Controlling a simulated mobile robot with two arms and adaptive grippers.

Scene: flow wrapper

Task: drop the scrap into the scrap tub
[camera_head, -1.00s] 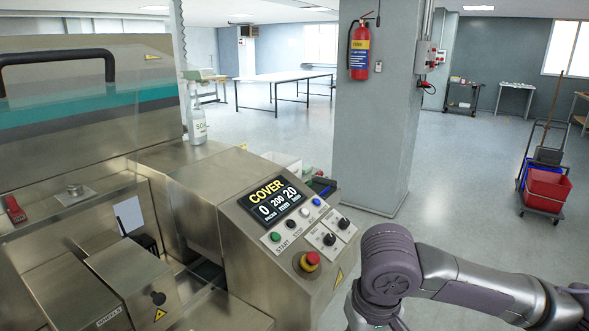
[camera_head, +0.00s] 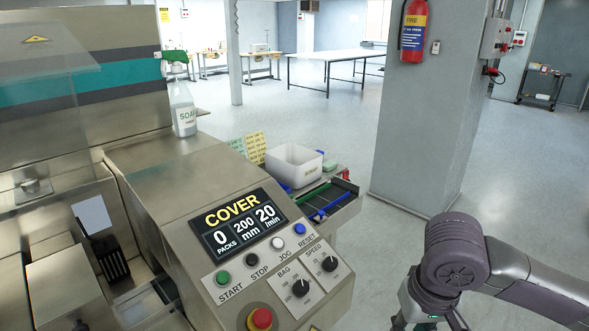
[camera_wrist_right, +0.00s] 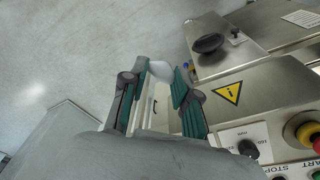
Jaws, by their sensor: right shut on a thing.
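My right gripper (camera_wrist_right: 160,88) is shut on a pale, whitish scrap (camera_wrist_right: 159,70) that shows between its fingertips in the right wrist view. Part of the scrap is hidden by the fingers. In the head view only the upper part of my right gripper (camera_head: 430,314) shows at the bottom edge; its fingertips and the scrap are out of that view. A white open tub (camera_head: 293,168), which looks like the scrap tub, stands on a bench behind the control panel, up and left of my right arm. I see nothing inside it. My left gripper is not in view.
The machine's control panel (camera_head: 250,240) with buttons and a red stop knob (camera_head: 261,318) stands between me and the tub. A dark tray (camera_head: 330,202) with blue and green items is beside the tub. A grey pillar (camera_head: 425,120) rises behind; open floor lies right.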

